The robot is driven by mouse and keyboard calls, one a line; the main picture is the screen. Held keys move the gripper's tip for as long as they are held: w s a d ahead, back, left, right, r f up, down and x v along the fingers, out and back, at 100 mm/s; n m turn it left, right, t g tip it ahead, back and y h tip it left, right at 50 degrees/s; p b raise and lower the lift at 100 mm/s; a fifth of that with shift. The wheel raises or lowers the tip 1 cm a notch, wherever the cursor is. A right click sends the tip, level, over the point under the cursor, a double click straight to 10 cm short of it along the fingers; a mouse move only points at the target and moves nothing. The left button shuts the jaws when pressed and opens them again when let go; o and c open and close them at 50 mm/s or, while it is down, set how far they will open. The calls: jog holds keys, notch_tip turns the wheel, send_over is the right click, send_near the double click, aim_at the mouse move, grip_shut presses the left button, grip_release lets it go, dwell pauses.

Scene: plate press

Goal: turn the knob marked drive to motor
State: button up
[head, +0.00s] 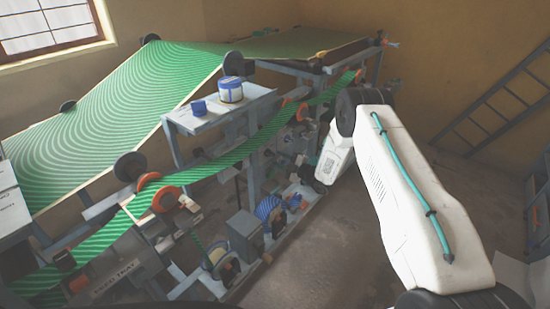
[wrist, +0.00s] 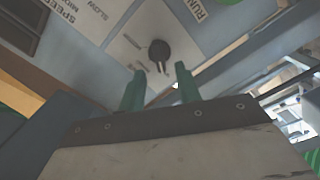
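A dark round knob (wrist: 160,49) with a short pointer sits on a pale plate (wrist: 128,40) in the wrist view. The plate's small print is too blurred to read, so I cannot tell whether it is the drive knob or which setting it points to. My gripper (wrist: 160,68) is open, with its two green fingers apart and nothing between them. The fingertips are just below the knob in the picture, one to each side, and do not appear to touch it. In the head view my arm hides the gripper and knob.
In the head view, a green striped belt (head: 240,151) runs through the machine frame. A white-and-blue tub (head: 230,90) stands on a shelf (head: 215,113). A ladder (head: 500,100) leans at the right wall.

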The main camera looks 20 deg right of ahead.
aim_at(272, 155)
jog(key=shift+x, duration=1.75)
jog(key=shift+c, duration=0.3)
grip_shut()
